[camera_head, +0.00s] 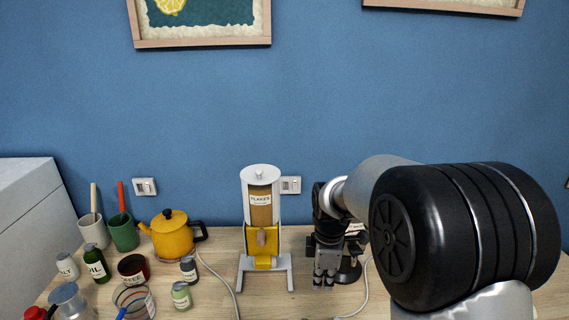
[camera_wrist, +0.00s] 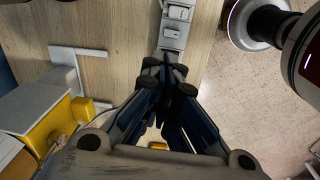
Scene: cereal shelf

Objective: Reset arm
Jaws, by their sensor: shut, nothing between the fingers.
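My gripper (camera_head: 325,278) hangs pointing down at the right of the cereal dispenser (camera_head: 262,205) in the head view. My large black arm joint covers the right side of that view. In the wrist view my gripper (camera_wrist: 168,80) has its fingertips together with nothing between them, above the wooden counter. The dispenser has a clear tube of flakes with a label, a yellow lower part and a white stand. Its yellow part (camera_wrist: 62,122) shows at the left of the wrist view, apart from the gripper.
A yellow kettle (camera_head: 172,233), a green cup (camera_head: 123,232), a white cup (camera_head: 92,230), a dark green oil bottle (camera_head: 96,264) and several small jars crowd the left of the counter. A round black base (camera_head: 348,270) stands behind my gripper. The blue wall is close behind.

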